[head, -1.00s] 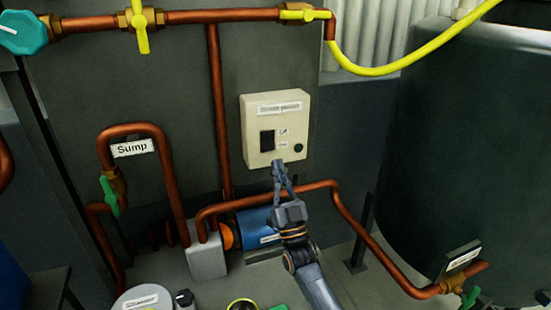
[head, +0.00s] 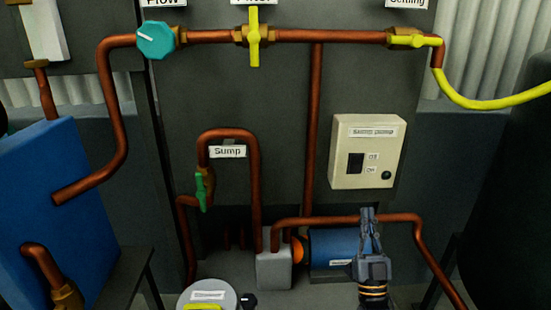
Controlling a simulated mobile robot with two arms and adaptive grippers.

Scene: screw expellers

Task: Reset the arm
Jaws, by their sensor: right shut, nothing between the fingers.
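My right gripper (head: 369,217) is at the lower right of the head view, pointing up, with its fingers together and nothing between them. It is below the cream switch box (head: 342,177) and apart from it in the picture. It overlaps the right end of the blue pump motor (head: 328,243) and part of the copper pipe behind it; whether it touches either cannot be told. My left gripper is not in view.
A blue tank (head: 55,190) stands at the left. Copper pipes carry a teal knob (head: 156,40), a yellow-handled valve (head: 254,38) and a green-handled sump valve (head: 200,190). A dark tank (head: 505,220) fills the right edge. A yellow hose (head: 490,103) hangs at the upper right.

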